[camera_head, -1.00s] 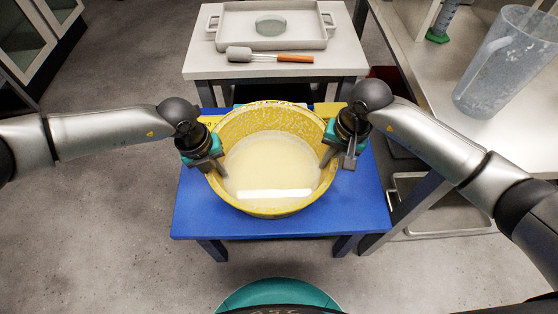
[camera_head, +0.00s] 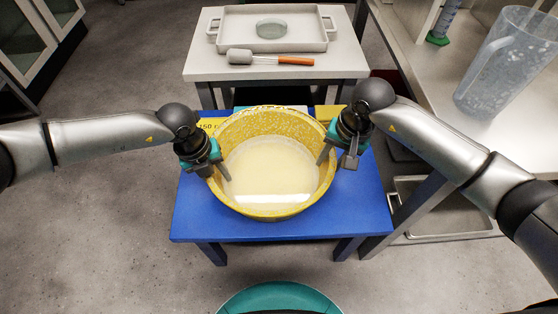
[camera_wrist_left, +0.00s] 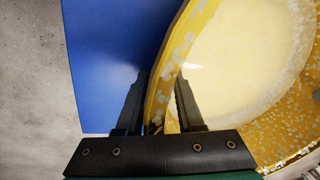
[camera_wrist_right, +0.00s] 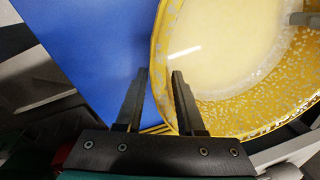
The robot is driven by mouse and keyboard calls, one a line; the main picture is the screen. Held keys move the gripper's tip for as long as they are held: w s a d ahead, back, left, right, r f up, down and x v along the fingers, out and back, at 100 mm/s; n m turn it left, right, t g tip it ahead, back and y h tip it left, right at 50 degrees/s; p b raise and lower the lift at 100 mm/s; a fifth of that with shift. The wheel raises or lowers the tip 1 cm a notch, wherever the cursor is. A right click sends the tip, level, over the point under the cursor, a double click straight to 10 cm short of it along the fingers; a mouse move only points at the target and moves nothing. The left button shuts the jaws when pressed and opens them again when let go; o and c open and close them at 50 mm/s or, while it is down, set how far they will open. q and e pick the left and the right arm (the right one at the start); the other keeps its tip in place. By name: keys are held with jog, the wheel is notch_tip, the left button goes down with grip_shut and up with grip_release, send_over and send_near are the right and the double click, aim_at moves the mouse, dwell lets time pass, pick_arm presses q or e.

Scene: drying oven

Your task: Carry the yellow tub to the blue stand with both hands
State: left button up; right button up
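The yellow tub (camera_head: 262,123), speckled and holding a pale cream liquid, stands level on the blue stand (camera_head: 362,200). My left gripper (camera_head: 218,172) is at the tub's left rim. In the left wrist view its fingers (camera_wrist_left: 158,100) are spread, one on each side of the tub wall (camera_wrist_left: 172,62). My right gripper (camera_head: 335,158) is at the right rim. In the right wrist view its fingers (camera_wrist_right: 158,100) are spread around the rim, with blue surface showing in the gap. The tub's base is hidden.
A grey table (camera_head: 350,66) behind holds a white tray (camera_head: 222,42) with a round dish and an orange-handled brush (camera_head: 280,59). A bench (camera_head: 415,60) with a large clear jug (camera_head: 492,70) stands at the right. Floor is clear at the left.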

pick_arm(q)
jog(key=shift+d, duration=0.1)
pick_arm(e)
jog(key=shift+s+a+f, duration=0.3)
jog(key=shift+s+f, duration=0.35)
jog(key=shift+f, duration=0.1)
pick_arm(q)
jog(key=shift+r, duration=0.45)
pick_arm(e)
jog(key=shift+r, duration=0.25)
pick_arm(q)
jog(key=r, duration=0.3)
jog(key=a+r, duration=0.1)
jog(key=r, duration=0.3)
jog(key=shift+s+a+p, duration=0.2)
jog(key=shift+p, duration=0.15)
pick_arm(e)
notch_tip(320, 180, up, 9)
jog(key=d, duration=0.1)
jog(key=shift+w+d, duration=0.15)
jog(key=shift+d, duration=0.2)
pick_arm(q)
jog(key=shift+r, duration=0.1)
